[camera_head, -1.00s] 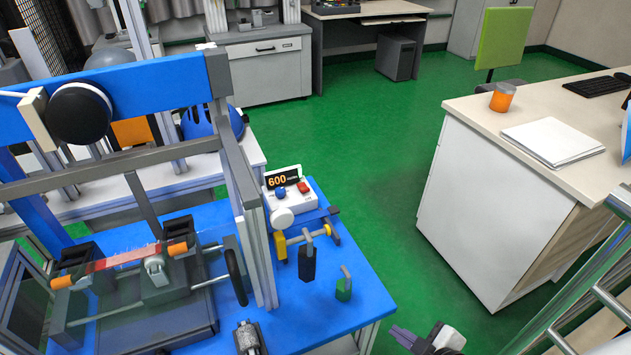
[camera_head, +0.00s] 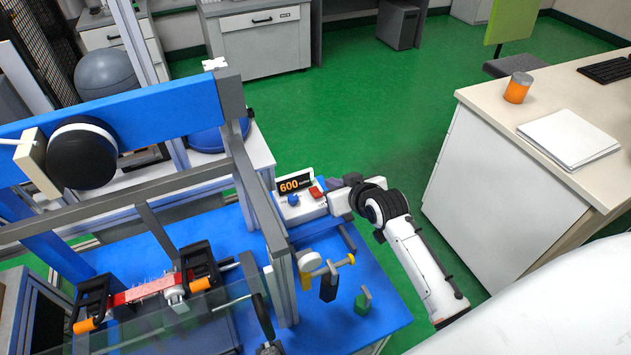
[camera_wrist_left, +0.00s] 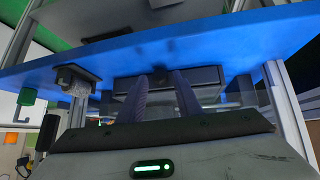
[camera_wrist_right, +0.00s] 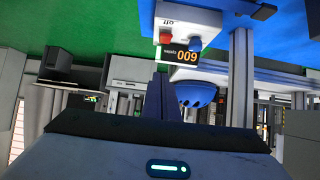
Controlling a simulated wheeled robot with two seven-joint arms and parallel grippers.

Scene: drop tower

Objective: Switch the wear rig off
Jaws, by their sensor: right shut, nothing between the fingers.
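The wear rig's white control box (camera_head: 300,201) stands at the back right of the blue table. Its display (camera_head: 294,184) reads 600. It has a red switch (camera_head: 316,192) and a blue knob (camera_head: 293,200). The right wrist view shows the red switch (camera_wrist_right: 165,38) beside an "off" label, and the lit display (camera_wrist_right: 182,56). My right gripper (camera_wrist_right: 160,82) is shut and empty, close to the box; in the head view it is at the box's right side, its tips partly hidden. Contact cannot be told. My left gripper (camera_wrist_left: 158,78) is open and empty near a blue surface, outside the head view.
The rig's blue beam (camera_head: 150,108) and grey posts stand left of the box. A white counter (camera_head: 500,190) stands at right, with green floor between.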

